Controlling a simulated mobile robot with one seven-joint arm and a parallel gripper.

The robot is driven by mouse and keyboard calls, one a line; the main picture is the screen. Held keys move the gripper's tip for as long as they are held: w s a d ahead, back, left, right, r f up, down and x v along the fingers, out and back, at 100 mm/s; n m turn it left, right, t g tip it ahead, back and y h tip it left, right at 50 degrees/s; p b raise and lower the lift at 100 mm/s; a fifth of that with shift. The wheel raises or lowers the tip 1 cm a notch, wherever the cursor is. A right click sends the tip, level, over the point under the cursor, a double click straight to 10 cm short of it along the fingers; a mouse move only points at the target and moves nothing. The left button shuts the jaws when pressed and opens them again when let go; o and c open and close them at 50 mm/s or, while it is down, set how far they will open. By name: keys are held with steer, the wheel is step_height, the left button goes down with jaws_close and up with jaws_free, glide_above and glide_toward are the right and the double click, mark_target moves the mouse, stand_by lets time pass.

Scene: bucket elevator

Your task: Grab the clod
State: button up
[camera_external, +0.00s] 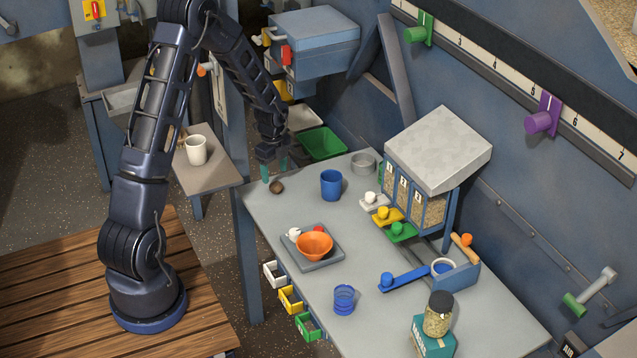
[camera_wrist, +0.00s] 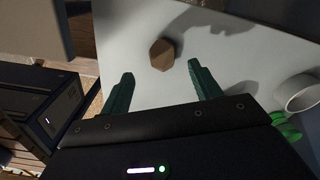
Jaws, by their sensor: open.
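The clod (camera_external: 276,187) is a small brown lump on the grey table (camera_external: 285,210), near its far left corner. In the wrist view the clod (camera_wrist: 161,55) is faceted and lies on the pale table top, just beyond the fingertips and between their lines. My gripper (camera_external: 273,172) is open, with two green fingers, and hangs close above the table beside the clod. In the wrist view my gripper (camera_wrist: 160,72) has its fingers spread wide with nothing between them. I cannot tell the exact height of the fingertips above the table.
A blue cup (camera_external: 331,185) stands right of the clod, with a grey round container (camera_external: 363,163) behind it. A green bin (camera_external: 322,143) lies beyond the table's far edge. The table around the clod is clear.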

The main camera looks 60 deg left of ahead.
mark_target(278, 184)
steer(key=shift+w+f, duration=0.15)
steer(key=shift+f, duration=1.2)
steer(key=shift+w+f, duration=0.1)
steer(key=shift+f, duration=1.2)
steer(key=c, duration=1.1)
